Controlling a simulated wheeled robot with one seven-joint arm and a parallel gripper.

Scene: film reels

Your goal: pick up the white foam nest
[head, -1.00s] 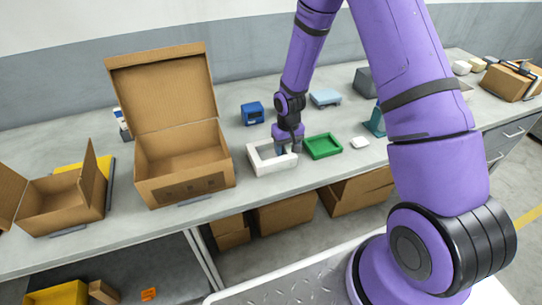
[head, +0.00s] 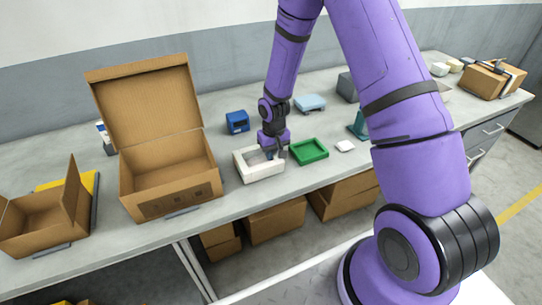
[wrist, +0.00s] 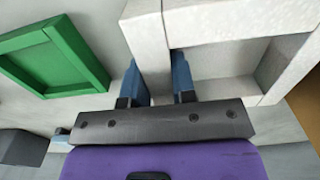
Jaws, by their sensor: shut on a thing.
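The white foam nest (head: 243,171) is an open rectangular frame near the front of the grey bench, between the open cardboard box and the green tray. My gripper (head: 271,155) is over its right-hand side. In the wrist view the blue fingers of my gripper (wrist: 158,75) straddle one wall of the nest (wrist: 149,40), one finger outside and one inside. They are shut on that wall. The nest looks level and appears to rest on the bench; its underside is hidden.
The green tray (head: 309,158) lies close to the right of the nest. A large open cardboard box (head: 170,175) stands to the left. A blue box (head: 237,122) and a light blue block (head: 310,103) are behind. A small white piece (head: 345,146) lies right of the tray.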

